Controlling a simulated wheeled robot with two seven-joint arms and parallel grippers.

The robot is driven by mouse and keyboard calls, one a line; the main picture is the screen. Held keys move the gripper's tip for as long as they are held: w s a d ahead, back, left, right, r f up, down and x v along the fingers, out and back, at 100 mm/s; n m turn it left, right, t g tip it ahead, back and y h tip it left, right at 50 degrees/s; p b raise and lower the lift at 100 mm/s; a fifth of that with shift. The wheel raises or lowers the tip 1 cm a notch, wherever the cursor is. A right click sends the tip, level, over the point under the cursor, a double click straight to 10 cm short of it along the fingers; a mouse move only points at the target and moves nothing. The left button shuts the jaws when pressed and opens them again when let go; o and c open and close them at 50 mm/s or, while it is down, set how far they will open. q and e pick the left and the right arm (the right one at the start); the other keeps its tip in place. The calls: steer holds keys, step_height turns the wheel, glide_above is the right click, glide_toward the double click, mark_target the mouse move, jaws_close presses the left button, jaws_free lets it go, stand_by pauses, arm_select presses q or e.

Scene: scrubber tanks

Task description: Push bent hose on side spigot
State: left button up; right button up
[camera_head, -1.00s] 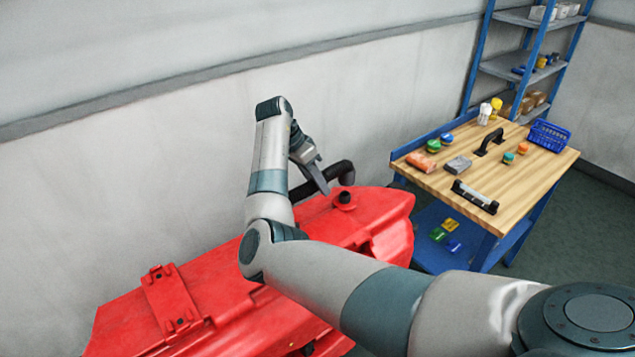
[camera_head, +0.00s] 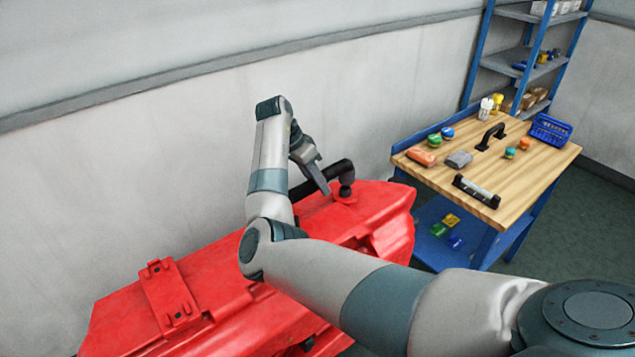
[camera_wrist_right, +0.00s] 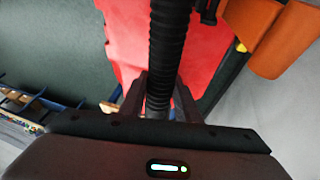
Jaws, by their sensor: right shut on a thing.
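My right gripper (camera_head: 320,180) is shut on a black bent hose (camera_head: 338,171), above the far edge of the red tank (camera_head: 385,210). In the right wrist view the ribbed hose (camera_wrist_right: 168,45) runs between the two fingers (camera_wrist_right: 160,95). In the head view the hose's bent end points down at the side spigot (camera_head: 346,194) on the tank's top. The end meets or overlaps the spigot's dark top. I cannot tell how far it is on. My left gripper is not in view.
A workbench (camera_head: 520,185) stands to the right with small parts, a black handle (camera_head: 490,137) and a blue basket (camera_head: 550,130). A blue-framed shelf (camera_head: 515,62) is behind it. The wall is close behind the tank. An orange part (camera_wrist_right: 275,35) shows in the wrist view.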

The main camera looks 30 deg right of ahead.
steer(key=shift+f, duration=0.15)
steer(key=shift+a+f, duration=0.1)
steer(key=shift+f, duration=0.5)
steer(key=shift+f, duration=0.3)
steer(key=shift+f, duration=0.45)
steer(key=shift+s+f+b, duration=0.1)
steer(key=shift+f+b, duration=0.35)
steer(key=shift+f, duration=0.5)
stand_by(1.0)
steer(key=shift+r+p, duration=0.2)
steer(key=shift+p, duration=0.15)
stand_by(0.6)
steer(key=o, duration=1.7)
steer(key=shift+f, duration=0.1)
steer(key=shift+o, duration=0.2)
